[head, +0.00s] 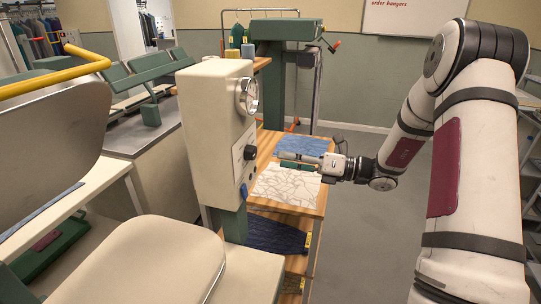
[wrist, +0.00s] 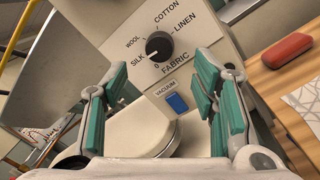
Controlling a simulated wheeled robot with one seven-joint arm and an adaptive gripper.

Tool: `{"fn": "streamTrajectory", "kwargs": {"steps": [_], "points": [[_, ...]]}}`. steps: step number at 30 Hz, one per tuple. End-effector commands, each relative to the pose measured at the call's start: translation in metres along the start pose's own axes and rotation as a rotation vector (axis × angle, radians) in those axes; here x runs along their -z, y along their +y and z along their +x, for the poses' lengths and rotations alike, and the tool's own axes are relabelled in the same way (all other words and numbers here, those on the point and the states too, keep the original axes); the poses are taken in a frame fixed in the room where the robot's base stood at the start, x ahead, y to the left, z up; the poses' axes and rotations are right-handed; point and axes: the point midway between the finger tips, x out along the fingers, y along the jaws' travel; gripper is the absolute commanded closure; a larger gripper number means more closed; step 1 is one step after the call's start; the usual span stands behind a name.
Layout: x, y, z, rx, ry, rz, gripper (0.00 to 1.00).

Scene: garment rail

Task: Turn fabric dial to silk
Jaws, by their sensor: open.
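The black fabric dial (wrist: 158,47) is on the beige control box (wrist: 125,30) in the wrist view, ringed by the labels 0, silk, wool, cotton and linen. Silk is at its lower left and 0 just below it. The dial also shows in the head view as a dark knob (head: 250,152) on the box's right face. My gripper (wrist: 160,78) is open and empty, its green-padded fingers spread either side of the dial's line. In the head view my gripper (head: 281,160) is right of the dial, apart from it.
A blue vacuum switch (wrist: 177,103) sits below the dial. A round gauge (head: 247,95) is above it. A wooden table (head: 300,207) with blue and white patterned cloths lies beneath my gripper. A red block (wrist: 285,47) lies on the wood. A padded ironing surface (head: 145,260) is in front.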

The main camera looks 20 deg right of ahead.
Motion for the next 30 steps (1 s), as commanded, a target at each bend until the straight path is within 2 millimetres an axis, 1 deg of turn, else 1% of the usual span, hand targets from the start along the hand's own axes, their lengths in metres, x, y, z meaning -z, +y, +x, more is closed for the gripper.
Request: {"fn": "streamTrajectory", "kwargs": {"steps": [1, 3, 6, 10, 26, 28, 30], "points": [[-0.001, -0.001, -0.01, 0.003, -0.002, 0.0, 0.47], [0.0, -0.001, -0.021, 0.003, -0.002, 0.0, 0.47], [0.0, -0.001, -0.032, 0.001, -0.001, 0.0, 0.47], [0.0, -0.001, -0.04, 0.0, -0.001, 0.0, 0.47], [0.0, 0.0, -0.041, -0.001, 0.002, -0.001, 0.47], [0.001, 0.004, -0.038, -0.005, 0.018, -0.016, 0.47], [0.003, 0.015, -0.031, -0.015, 0.062, -0.054, 0.47]]}}
